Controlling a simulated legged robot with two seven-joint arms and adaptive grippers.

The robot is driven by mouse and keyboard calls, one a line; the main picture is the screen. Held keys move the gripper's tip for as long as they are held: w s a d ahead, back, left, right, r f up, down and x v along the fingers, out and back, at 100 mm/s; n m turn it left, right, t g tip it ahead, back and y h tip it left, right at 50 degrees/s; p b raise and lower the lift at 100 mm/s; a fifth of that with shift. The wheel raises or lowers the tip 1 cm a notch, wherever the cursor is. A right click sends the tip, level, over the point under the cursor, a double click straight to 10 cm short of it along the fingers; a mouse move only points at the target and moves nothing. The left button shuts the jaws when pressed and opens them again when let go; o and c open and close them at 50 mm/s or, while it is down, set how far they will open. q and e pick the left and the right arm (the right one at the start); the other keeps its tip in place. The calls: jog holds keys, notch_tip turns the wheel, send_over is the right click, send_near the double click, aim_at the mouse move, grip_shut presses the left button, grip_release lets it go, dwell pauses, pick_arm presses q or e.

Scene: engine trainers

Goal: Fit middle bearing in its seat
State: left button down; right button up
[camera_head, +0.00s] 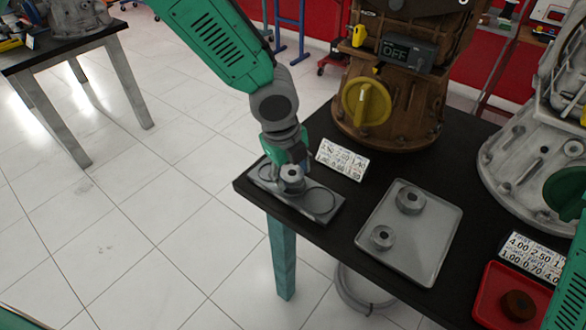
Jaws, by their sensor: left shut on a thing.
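My left gripper (290,163) points down and is shut on a grey ring-shaped bearing (292,180). The bearing is at or just above the middle of a flat grey seat plate (328,212) on the black table's left corner. Round seat outlines show on the plate to either side of it. I cannot tell whether the bearing is down in its seat, as it hides the spot below. Two other grey bearings, a larger one (409,200) and a smaller one (382,238), lie on a grey tray (428,258). My right gripper is not in view.
A brown engine housing (392,110) with a yellow knob stands behind. A white number card (342,160) lies near the plate. A grey housing (520,160), another card (535,258) and a red tray (490,300) are at right. Floor left of the table is clear.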

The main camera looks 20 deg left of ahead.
pick_arm(q)
jog(key=shift+p, duration=0.45)
dwell(1.0)
jog(key=shift+p, duration=0.3)
jog(key=shift+f+b, duration=0.35)
jog(key=shift+f, duration=0.5)
dwell(0.8)
jog(key=c, duration=0.7)
grip_release()
jog(key=shift+r, duration=0.2)
jog(key=r, duration=0.3)
jog(key=s+r, duration=0.1)
jog(key=r, duration=0.3)
jog(key=a+r, duration=0.1)
jog(key=r, duration=0.3)
jog(key=shift+s+a+r, duration=0.1)
jog(key=shift+s, duration=0.25)
